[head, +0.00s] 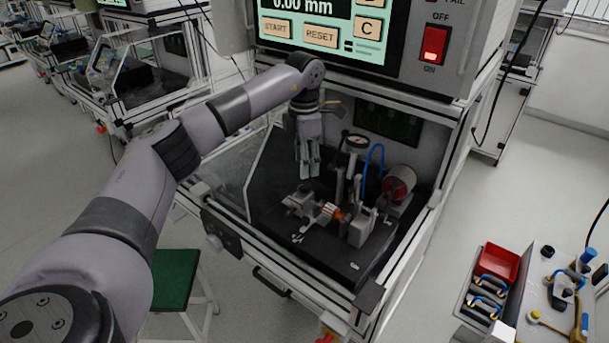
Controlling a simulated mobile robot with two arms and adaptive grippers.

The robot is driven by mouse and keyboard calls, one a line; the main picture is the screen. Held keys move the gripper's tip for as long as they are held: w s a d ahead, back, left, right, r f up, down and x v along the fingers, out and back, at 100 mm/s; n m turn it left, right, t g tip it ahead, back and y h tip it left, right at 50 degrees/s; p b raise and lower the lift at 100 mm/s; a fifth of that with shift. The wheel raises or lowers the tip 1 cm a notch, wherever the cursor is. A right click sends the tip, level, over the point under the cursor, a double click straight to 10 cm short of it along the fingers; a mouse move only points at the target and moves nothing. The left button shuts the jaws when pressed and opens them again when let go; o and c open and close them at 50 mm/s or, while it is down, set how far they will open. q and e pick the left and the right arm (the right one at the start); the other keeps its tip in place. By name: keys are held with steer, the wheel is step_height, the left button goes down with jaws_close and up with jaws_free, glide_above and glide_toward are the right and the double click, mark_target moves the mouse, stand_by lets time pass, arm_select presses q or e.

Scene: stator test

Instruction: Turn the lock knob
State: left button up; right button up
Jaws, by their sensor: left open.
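My left arm reaches in from the left into the open test station. My left gripper (309,172) points down, open and empty, above the left part of the fixture. Below it is the dark fixture base (322,262), carrying a grey clamp block (300,200) and a small orange-and-metal round part (329,211). A grey upright block (361,228) stands just right of that part. The gripper appears apart from all of these. I cannot tell for sure which small part is the lock knob. My right gripper is out of view.
A dial gauge (357,141) on a post and a blue hose (374,158) stand behind the fixture. A red-ended cylinder (398,184) is at right. The station's frame and clear side panel (240,165) bound the space. A screen panel (330,38) hangs above.

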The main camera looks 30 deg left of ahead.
arm_select(q)
step_height(320, 180, up, 5)
steer(key=shift+r, duration=0.2)
stand_by(0.6)
